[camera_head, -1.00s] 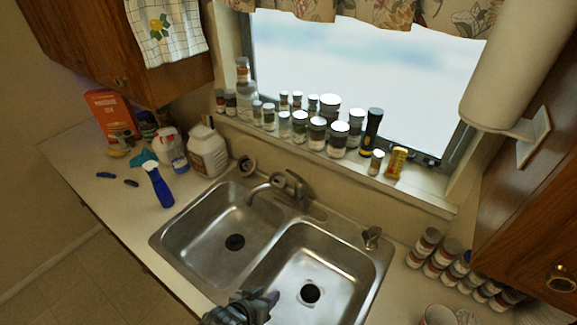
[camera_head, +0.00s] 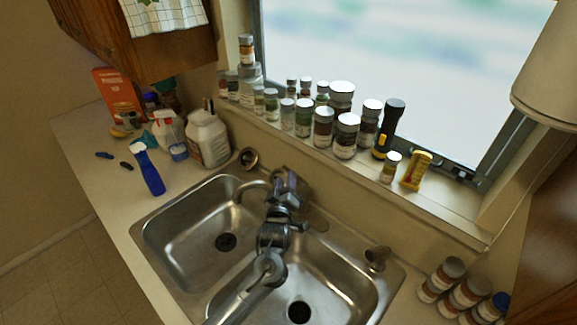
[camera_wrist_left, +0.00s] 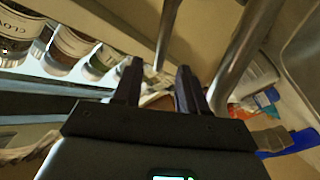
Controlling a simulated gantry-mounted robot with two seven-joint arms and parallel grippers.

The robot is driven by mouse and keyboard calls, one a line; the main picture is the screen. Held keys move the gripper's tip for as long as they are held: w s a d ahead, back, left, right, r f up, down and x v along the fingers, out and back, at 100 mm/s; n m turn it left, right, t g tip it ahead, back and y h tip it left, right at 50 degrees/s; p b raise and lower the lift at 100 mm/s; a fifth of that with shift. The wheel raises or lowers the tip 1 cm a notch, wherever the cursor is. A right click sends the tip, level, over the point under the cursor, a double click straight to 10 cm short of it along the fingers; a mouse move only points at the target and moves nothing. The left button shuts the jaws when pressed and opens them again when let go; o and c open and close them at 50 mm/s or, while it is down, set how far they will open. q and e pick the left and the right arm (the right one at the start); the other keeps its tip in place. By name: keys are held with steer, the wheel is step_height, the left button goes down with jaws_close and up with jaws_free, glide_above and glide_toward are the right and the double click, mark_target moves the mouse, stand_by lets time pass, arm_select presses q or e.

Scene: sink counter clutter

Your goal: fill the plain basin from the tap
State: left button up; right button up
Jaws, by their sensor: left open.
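The tap's curved metal spout (camera_head: 250,186) reaches over the left basin (camera_head: 190,225), which is bare steel with a dark drain. The right basin (camera_head: 340,285) also has a dark drain; my left arm partly covers it. I cannot tell which is the plain one. No water shows. My left gripper (camera_head: 289,182) is at the tap's base and hides its handle. In the left wrist view its fingers (camera_wrist_left: 158,72) are apart. A thin metal rod (camera_wrist_left: 168,35) shows just beyond and between their tips; contact is unclear. The spout (camera_wrist_left: 243,50) passes right of the fingers. My right gripper is not visible.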

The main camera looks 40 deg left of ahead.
arm_select(q)
steer(key=p+x, duration=0.1)
steer(key=x, duration=0.6)
steer(key=shift+w, duration=0.2)
steer(key=shift+a, duration=0.1)
jaws_close()
